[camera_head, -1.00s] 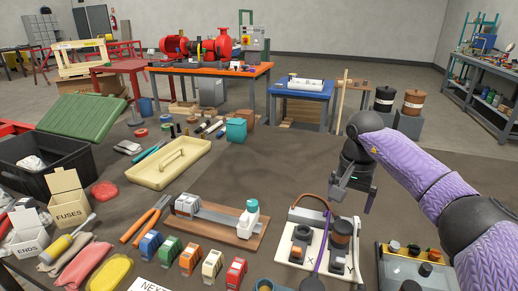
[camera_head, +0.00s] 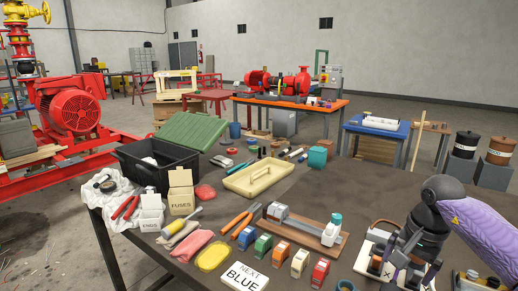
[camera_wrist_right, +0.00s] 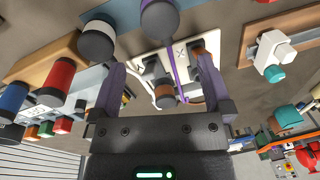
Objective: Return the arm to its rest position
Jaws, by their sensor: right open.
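My right arm is purple and enters the head view from the right edge. Its dark gripper (camera_head: 403,246) hangs over or beside the white board (camera_head: 372,262) marked with an X, at the front right of the table. In the right wrist view the two fingers (camera_wrist_right: 161,80) are spread wide with nothing held between them. The white board (camera_wrist_right: 184,52) shows beyond the fingers, with dark and orange-brown parts and a purple strip on it. I cannot tell the gap between fingertips and board. My left gripper is out of view.
The brown table holds a wooden rail board (camera_head: 325,238), a row of coloured blocks (camera_head: 282,250), a cream tray (camera_head: 258,180) and a black crate (camera_head: 150,170). A box with knobs (camera_head: 475,282) sits at the bottom right. The table's middle right (camera_head: 370,190) is clear.

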